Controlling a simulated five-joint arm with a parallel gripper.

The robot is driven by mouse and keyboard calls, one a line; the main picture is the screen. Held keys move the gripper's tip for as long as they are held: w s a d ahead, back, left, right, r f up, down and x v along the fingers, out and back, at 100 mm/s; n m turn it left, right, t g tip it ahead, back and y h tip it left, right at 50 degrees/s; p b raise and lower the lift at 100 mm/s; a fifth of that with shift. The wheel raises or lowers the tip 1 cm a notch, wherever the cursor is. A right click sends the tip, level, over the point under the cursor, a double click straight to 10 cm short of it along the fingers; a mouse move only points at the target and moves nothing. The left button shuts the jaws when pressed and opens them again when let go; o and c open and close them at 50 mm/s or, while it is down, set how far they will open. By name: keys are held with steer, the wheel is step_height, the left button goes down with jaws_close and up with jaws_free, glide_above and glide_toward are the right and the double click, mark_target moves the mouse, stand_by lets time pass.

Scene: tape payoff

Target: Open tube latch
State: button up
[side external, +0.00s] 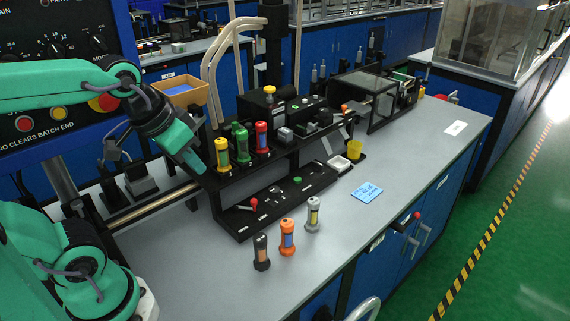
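My gripper (193,159) is at the left of the black stand, pointing down and right. Its green fingers are just left of the yellow tube; from this angle I cannot tell whether they are apart, or whether they touch anything. A yellow tube (222,155), a green tube (241,146) and a red tube (262,138) stand upright in a row on the upper shelf of the black stand (283,159). A small lever with a red knob (254,201) sits on the lower deck. No part is clearly recognisable as the tube latch.
A black-grey tube (261,252), an orange tube (287,237) and a silver tube (313,214) stand on the grey bench (400,160). A tan bin (184,91) is behind my gripper. The bench's front right is clear.

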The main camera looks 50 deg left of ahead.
steer(key=shift+n+g, duration=0.6)
steer(key=shift+g, duration=0.3)
steer(key=w, duration=0.2)
steer(key=w+r, duration=0.1)
steer(key=w, duration=0.1)
steer(key=w+a, duration=0.1)
steer(key=w, duration=0.1)
steer(key=shift+r, duration=0.25)
jaws_close()
steer(key=w+a+f+n+g, duration=0.1)
steer(key=w+a+f+g, duration=0.2)
steer(key=w, duration=0.6)
steer(key=w+a+f+n+g, duration=0.2)
steer(key=w+a+f+g, duration=0.1)
steer(key=w+f, duration=0.4)
steer(key=shift+w+a+f+n, duration=0.2)
steer(key=shift+w+f+n, duration=0.1)
steer(key=shift+w, duration=0.75)
steer(key=x, duration=0.6)
steer(key=d+x, duration=0.1)
steer(key=x, duration=0.2)
steer(key=shift+s+f, duration=0.1)
steer(key=shift+f, duration=0.25)
steer(key=shift+s+d+f, duration=0.1)
steer(key=shift+s+d, duration=0.35)
steer(key=shift+s, duration=0.4)
steer(key=shift+s+d+f, duration=0.1)
steer(key=shift+s+d, duration=0.3)
steer(key=shift+s, duration=0.5)
